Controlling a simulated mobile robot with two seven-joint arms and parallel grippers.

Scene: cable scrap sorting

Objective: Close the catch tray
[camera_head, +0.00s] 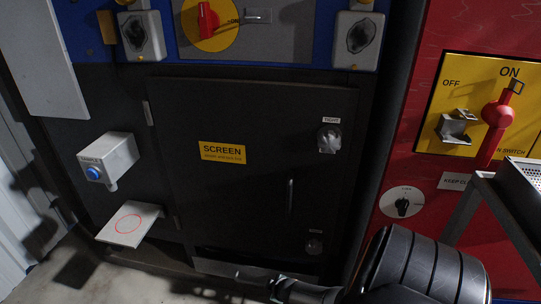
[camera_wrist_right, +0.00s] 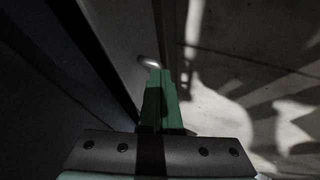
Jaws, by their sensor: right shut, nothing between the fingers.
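The catch tray (camera_head: 212,267) shows as a light grey front, low under the dark screen door. Part of it is hidden by my right arm, and I cannot tell how far it stands out. My right gripper (camera_head: 256,276) is low in front of the tray. In the right wrist view its green fingers (camera_wrist_right: 160,74) are shut and empty. A shiny rounded metal piece, likely a handle (camera_wrist_right: 148,62), is just beyond the fingertips, on a grey face; whether they touch is unclear. My left gripper is not in view.
The screen door (camera_head: 225,190) is shut, with a vertical handle (camera_head: 290,196). A small shelf with a red ring (camera_head: 130,224) and a box with a blue button (camera_head: 108,160) stick out at left. A red panel (camera_head: 405,175) stands at right. Floor (camera_head: 65,275) is clear at lower left.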

